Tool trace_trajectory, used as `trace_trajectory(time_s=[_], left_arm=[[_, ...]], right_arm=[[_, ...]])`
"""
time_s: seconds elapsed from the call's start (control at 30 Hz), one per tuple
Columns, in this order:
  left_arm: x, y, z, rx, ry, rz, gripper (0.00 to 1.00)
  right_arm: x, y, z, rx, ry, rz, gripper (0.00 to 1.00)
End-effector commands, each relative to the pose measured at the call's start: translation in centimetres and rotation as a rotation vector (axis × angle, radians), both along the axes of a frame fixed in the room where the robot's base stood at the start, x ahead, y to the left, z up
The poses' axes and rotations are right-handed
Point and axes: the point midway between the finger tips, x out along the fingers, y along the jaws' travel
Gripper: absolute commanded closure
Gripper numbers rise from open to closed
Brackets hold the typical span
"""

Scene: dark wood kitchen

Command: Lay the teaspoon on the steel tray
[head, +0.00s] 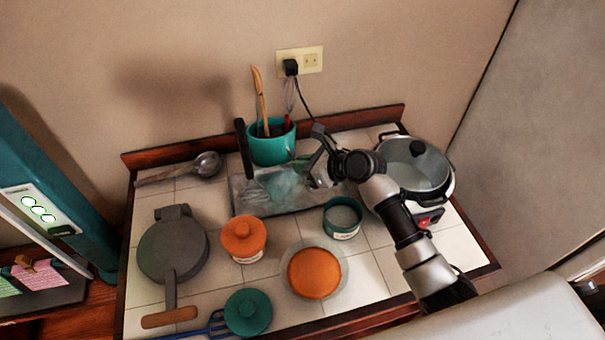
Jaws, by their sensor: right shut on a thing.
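The steel tray (250,205) lies toward the back of the tiled counter, with a blurred, glassy teal patch on its surface. My right gripper (317,158) is over the tray's right end, pointing left. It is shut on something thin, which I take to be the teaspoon. The teaspoon is too small and too hidden by the fingers to make out clearly, and I cannot tell whether it touches the tray. My left gripper is not in view.
A teal utensil pot (272,150) stands behind the tray and a lidded cooker (413,170) to its right. A teal jar (342,218) and an orange-lidded jar (244,238) stand in front. A large metal spoon (185,169) and a round grey pan (172,250) lie left.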

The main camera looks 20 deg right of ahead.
Motion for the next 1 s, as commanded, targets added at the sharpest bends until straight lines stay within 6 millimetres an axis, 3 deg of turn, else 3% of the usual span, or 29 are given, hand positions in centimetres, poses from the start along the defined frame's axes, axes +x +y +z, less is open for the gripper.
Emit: trace_trajectory(time_s=[0.3,0.7,0.73,0.9,1.0], left_arm=[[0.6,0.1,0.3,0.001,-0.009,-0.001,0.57],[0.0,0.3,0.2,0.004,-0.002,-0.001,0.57],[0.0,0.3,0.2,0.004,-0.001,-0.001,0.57],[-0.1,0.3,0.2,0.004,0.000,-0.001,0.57],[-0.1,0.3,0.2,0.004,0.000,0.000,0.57]], right_arm=[[0.0,0.1,-3.9,0.000,0.004,-0.001,1.00],[0.0,0.1,-4.4,-0.001,0.002,0.000,1.00],[0.0,0.1,-4.5,-0.001,0.002,0.000,0.91],[0.0,0.1,-4.4,-0.001,0.002,0.000,0.67],[0.0,0.1,-4.4,-0.001,0.002,0.000,0.67]])
